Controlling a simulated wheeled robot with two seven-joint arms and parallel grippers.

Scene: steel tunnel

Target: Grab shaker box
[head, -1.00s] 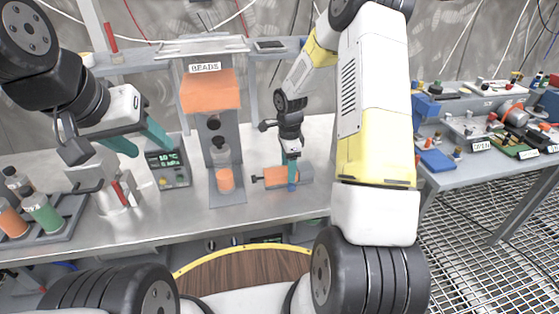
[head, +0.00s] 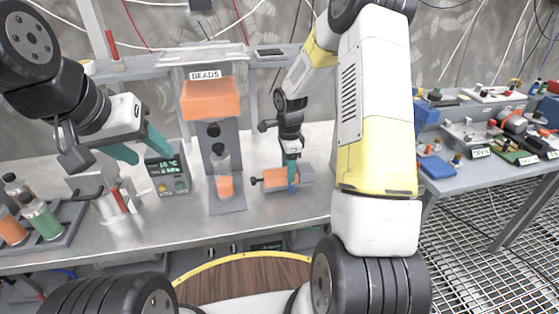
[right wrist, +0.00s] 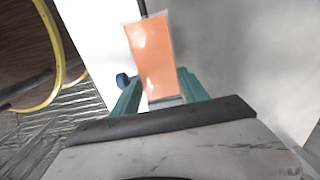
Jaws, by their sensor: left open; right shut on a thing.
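The shaker box appears to be the small orange-fronted box (head: 274,180) with a grey end and a dark side handle. It lies on the steel bench. My right gripper (head: 292,178) reaches down over it, with a teal finger against its front. In the right wrist view its orange face (right wrist: 152,58) shows between the teal fingers (right wrist: 160,92), which are shut on it. My left gripper (head: 142,146) is open and empty, above the bench at the left. The box's far side is hidden.
A BEADS dispenser (head: 211,96) stands mid-bench with a bottle (head: 222,172) of orange beads under it. A scale (head: 167,174) with a green display stands left of it. A rack (head: 62,238) of bottles is far left. A second table (head: 458,176) with tools is right.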

